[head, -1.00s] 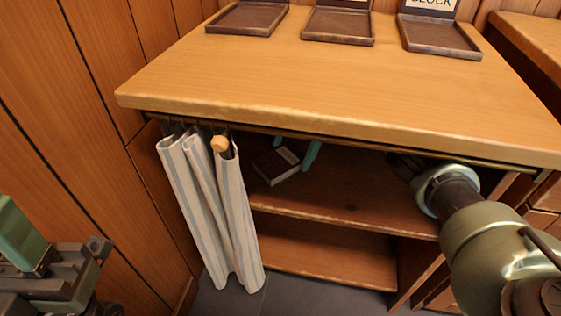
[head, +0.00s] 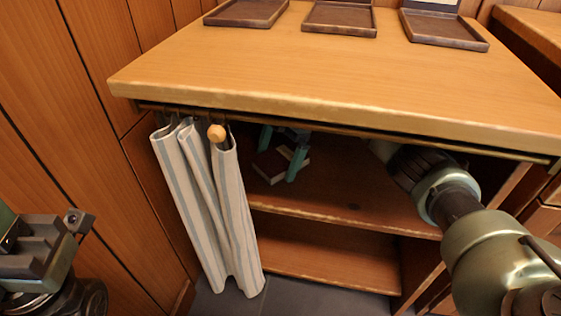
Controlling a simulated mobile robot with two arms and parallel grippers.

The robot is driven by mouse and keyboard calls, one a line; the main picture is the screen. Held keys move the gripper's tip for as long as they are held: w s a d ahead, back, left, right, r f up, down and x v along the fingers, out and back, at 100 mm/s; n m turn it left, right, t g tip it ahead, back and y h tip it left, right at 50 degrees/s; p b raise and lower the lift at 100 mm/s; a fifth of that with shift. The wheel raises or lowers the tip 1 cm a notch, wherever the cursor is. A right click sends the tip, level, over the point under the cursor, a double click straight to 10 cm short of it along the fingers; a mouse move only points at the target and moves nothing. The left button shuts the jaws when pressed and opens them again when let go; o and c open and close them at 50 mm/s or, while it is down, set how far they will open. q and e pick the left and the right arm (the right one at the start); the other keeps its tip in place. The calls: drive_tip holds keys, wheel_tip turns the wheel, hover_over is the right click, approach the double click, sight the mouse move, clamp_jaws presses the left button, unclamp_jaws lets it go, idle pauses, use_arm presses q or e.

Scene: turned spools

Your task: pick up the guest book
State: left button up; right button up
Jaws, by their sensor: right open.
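A small dark red book (head: 270,167), with a pale part at its right, lies on the upper shelf inside the cabinet, behind the counter's front edge. I take it to be the guest book. My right gripper (head: 281,151) reaches into the cabinet from the right. It is open, with one teal finger behind the book's left part and the other in front of its right side. Whether either finger touches the book I cannot tell. My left gripper (head: 45,250) is at the lower left, away from the cabinet and partly cut off; its jaws do not show clearly.
A striped curtain (head: 205,210) hangs bunched at the opening's left side. The counter top (head: 330,75) overhangs the shelf, with three dark trays along its back. The upper shelf (head: 345,190) is bare in front and to the right of the book. A lower shelf (head: 320,260) is empty.

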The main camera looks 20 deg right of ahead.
drive_tip(key=shift+p, duration=0.4)
drive_tip(key=shift+f, duration=0.15)
drive_tip(key=c, duration=1.6)
drive_tip(key=shift+o, duration=0.2)
drive_tip(key=shift+b, duration=0.3)
drive_tip(key=shift+b, duration=0.3)
